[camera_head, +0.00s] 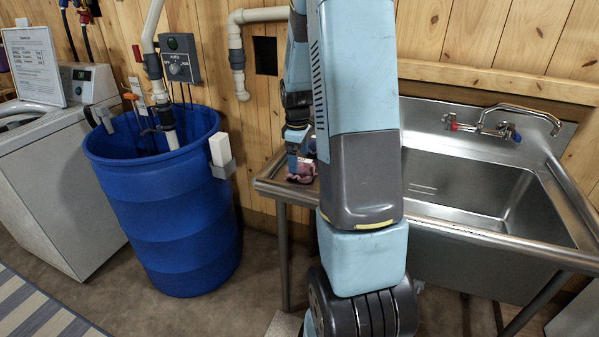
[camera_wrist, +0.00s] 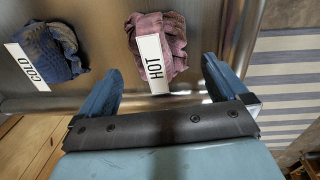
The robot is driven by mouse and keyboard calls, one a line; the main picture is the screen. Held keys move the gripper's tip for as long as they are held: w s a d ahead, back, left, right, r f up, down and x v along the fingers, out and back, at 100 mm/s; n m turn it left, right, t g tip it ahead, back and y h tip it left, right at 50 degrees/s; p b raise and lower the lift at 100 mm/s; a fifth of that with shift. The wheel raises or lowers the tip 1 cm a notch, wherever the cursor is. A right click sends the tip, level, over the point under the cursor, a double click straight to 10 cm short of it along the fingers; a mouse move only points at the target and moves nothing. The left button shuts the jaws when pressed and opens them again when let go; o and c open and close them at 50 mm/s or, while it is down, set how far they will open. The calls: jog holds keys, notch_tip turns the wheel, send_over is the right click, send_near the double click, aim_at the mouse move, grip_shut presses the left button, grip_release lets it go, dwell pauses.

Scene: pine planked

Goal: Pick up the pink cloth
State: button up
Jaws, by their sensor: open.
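The pink cloth (camera_wrist: 173,32) lies crumpled on the metal drainboard (camera_wrist: 98,85) in the wrist view, with a white HOT label (camera_wrist: 154,64) in front of it. In the head view the pink cloth (camera_head: 303,170) is partly hidden by my arm, at the left end of the sink unit. My gripper (camera_wrist: 163,75) is open and empty in the wrist view. Its two fingers point toward the pink cloth, which lies ahead of and roughly between them. I cannot tell the height gap. In the head view my gripper (camera_head: 297,165) is close above the cloth.
A blue cloth (camera_wrist: 52,48) with a COLD label (camera_wrist: 27,66) lies left of the pink one. In the head view the sink basin (camera_head: 470,190) is at right, and a blue barrel (camera_head: 165,215) and white washer (camera_head: 60,190) stand left. Plank wall is behind.

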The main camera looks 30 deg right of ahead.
aim_at(299, 160)
jog(key=shift+w+d+f, duration=0.1)
jog(key=shift+f, duration=1.05)
jog(key=shift+d+f, duration=0.1)
jog(key=shift+f, duration=1)
jog(key=shift+c, duration=0.5)
jog(key=c, duration=0.7)
